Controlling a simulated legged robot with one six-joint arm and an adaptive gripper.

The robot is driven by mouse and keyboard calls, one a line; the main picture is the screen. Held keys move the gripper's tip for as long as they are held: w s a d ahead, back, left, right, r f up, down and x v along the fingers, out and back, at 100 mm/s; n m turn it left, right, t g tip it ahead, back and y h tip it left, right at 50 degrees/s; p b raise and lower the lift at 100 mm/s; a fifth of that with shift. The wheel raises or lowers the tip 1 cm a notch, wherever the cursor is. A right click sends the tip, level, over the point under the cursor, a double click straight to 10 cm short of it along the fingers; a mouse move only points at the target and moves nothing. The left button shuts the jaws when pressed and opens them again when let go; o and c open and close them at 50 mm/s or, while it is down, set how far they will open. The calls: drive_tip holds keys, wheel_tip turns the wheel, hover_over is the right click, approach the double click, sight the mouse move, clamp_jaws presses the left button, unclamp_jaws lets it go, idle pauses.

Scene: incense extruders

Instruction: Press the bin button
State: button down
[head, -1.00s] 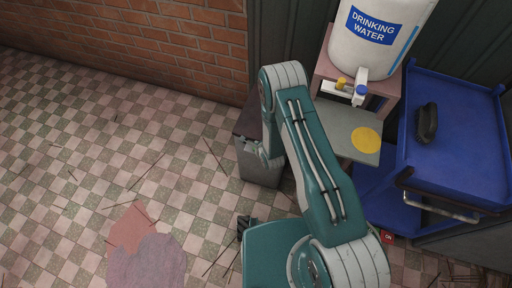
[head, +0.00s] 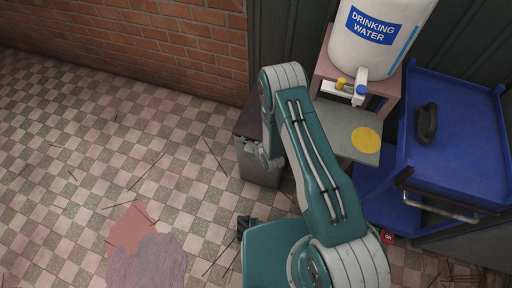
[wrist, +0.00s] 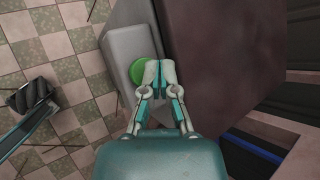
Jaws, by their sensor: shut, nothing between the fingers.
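The bin is a grey box with a dark brown top, standing by the wall. In the head view its grey side (head: 259,170) shows left of my arm, and my arm hides part of it. In the wrist view its dark top (wrist: 220,45) and a grey ledge (wrist: 126,42) show. A round green button (wrist: 139,73) sits on the ledge, partly covered by my fingers. My gripper (wrist: 160,66) is shut and empty, its tips over the button's right edge in the picture. I cannot tell whether they touch it. The button is not visible in the head view.
A water dispenser (head: 374,35) stands on a pink stand behind my arm. A blue cart (head: 458,150) with a black brush (head: 426,123) is at the right. A brick wall (head: 150,40) runs along the back left. The checkered floor (head: 80,165) at the left is mostly clear.

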drive_tip(key=shift+f, duration=0.65)
idle(0.8)
drive_tip(key=shift+r, duration=0.95)
drive_tip(key=shift+r, duration=2.5)
